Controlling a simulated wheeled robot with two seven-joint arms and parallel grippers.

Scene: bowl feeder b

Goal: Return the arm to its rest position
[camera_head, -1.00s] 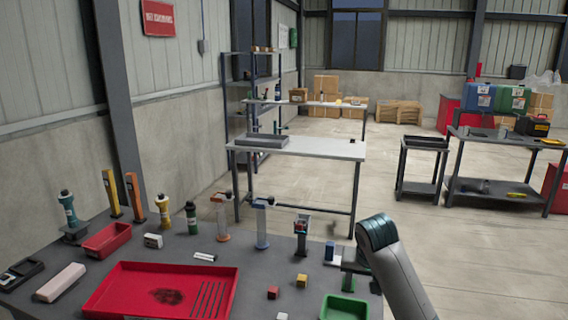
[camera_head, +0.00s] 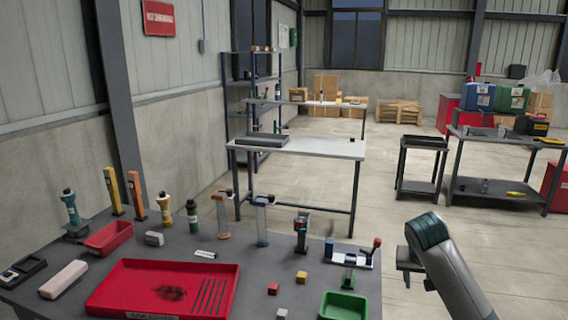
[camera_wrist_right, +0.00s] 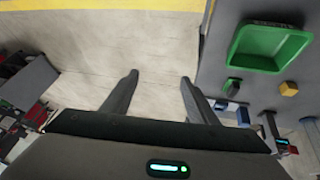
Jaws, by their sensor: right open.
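My right arm comes in at the lower right of the head view. Its gripper (camera_head: 408,262) is partly hidden behind the arm and hangs just off the table's right edge. In the right wrist view the two fingers of my right gripper (camera_wrist_right: 158,80) are apart, with only bare floor between them. The gripper holds nothing. My left gripper is in neither view.
The dark work table (camera_head: 250,265) bears a red tray (camera_head: 225,308), a green bin (camera_head: 343,306), small cubes and several upright devices. The green bin (camera_wrist_right: 268,48) also shows in the wrist view. Open floor (camera_head: 385,215) lies right of the table.

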